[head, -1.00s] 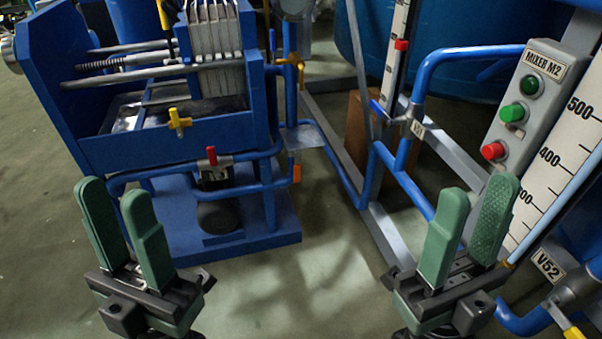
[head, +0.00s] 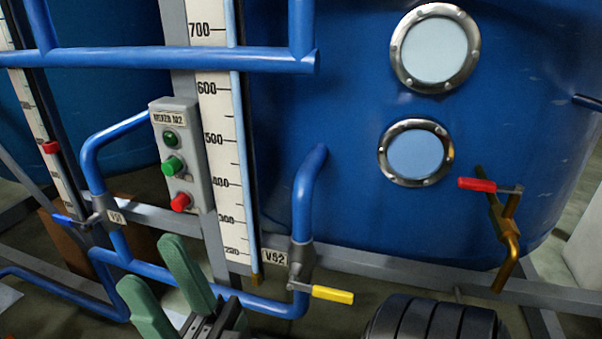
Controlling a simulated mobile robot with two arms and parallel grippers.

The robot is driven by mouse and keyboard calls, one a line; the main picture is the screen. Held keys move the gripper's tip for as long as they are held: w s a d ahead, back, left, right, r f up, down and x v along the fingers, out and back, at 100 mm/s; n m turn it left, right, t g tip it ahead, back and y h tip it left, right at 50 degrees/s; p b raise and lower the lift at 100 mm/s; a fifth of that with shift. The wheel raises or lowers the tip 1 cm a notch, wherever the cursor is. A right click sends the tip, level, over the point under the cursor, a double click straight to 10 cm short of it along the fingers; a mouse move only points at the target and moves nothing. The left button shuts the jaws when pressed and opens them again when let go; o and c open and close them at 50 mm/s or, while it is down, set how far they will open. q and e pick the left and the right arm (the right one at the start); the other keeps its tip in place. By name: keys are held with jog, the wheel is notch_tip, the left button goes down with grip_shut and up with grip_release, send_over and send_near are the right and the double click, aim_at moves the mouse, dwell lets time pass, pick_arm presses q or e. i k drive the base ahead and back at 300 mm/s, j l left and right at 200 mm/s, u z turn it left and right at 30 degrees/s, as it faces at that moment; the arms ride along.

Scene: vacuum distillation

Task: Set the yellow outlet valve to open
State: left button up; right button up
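A valve with a yellow handle (head: 333,294) sits on a blue pipe at the lower middle, just below a label that looks like V52 (head: 275,257). Its handle points right and slightly down, across the upright pipe. My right gripper (head: 151,268) is at the lower left of the valve, its two green fingers apart with nothing visible between them. It is clear of the yellow handle in the picture. My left gripper is out of view.
A large blue tank (head: 350,100) stands behind. A brass tap with a red handle (head: 477,185) is at the right, and a blue-handled valve (head: 68,220) at the left. A button box (head: 181,155) and blue pipes are near my gripper.

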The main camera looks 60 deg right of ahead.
aim_at(318, 291)
jog(key=z, duration=1.85)
jog(key=k+j+u, duration=0.15)
jog(key=j, duration=0.15)
jog(key=k+j+u, duration=0.15)
jog(key=j, duration=0.15)
jog(key=k+j+u, duration=0.15)
jog(key=j, duration=0.2)
